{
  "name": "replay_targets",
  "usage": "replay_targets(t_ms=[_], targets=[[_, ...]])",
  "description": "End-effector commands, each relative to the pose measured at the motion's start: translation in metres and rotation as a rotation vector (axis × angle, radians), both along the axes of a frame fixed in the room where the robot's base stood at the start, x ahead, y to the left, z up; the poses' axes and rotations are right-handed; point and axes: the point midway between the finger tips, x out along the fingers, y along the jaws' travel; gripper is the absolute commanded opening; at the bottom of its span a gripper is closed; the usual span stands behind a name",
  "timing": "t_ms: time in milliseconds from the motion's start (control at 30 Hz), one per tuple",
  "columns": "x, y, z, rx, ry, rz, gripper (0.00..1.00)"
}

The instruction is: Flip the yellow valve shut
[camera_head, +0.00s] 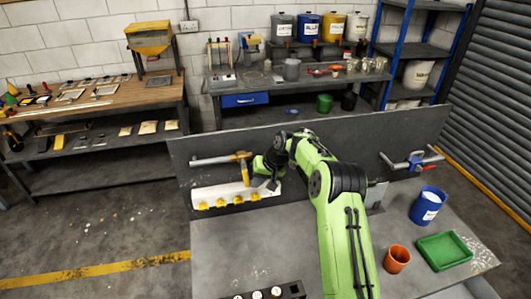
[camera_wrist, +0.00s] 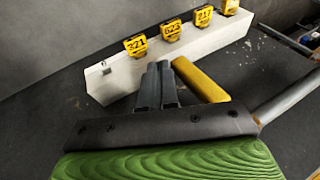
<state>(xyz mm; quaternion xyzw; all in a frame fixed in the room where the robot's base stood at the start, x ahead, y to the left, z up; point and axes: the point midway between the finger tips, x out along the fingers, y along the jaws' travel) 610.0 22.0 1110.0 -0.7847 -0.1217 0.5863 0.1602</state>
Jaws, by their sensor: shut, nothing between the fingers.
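The yellow valve handle (camera_head: 245,172) is on a grey pipe (camera_head: 212,160) along the upright dark panel of the bench. In the head view it points down from the pipe toward the white block. In the wrist view the yellow handle (camera_wrist: 203,80) lies just right of my fingers, its lower end partly hidden by my gripper. My gripper (camera_head: 272,184) is to the right of the handle in the head view. In the wrist view my gripper (camera_wrist: 160,68) is shut and empty, its fingertips close beside the handle's free end. I cannot tell whether they touch.
A white block (camera_head: 225,196) with several yellow numbered tags (camera_wrist: 135,46) sits just beyond the fingertips. A red-and-blue clamp-like fitting (camera_head: 414,162) is on the right. A blue bucket (camera_head: 428,206), an orange cup (camera_head: 396,260) and a green tray (camera_head: 444,251) stand at the bench's right.

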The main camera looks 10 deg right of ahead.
Motion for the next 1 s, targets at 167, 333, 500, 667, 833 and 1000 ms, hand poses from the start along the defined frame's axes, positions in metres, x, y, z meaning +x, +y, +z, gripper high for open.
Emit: replay_targets(t_ms=[167,333,500,667,833,1000], targets=[[0.0,0.0,0.0,0.0,0.0,0.0,0.0],[-0.001,-0.002,0.003,0.0,-0.001,0.0,0.0],[-0.009,-0.014,0.03,0.0,-0.005,-0.001,0.0],[-0.02,-0.029,0.066,-0.001,-0.004,-0.003,0.0],[-0.032,-0.045,0.103,0.0,-0.004,-0.002,0.0],[-0.041,-0.056,0.13,0.0,-0.003,-0.001,0.0]])
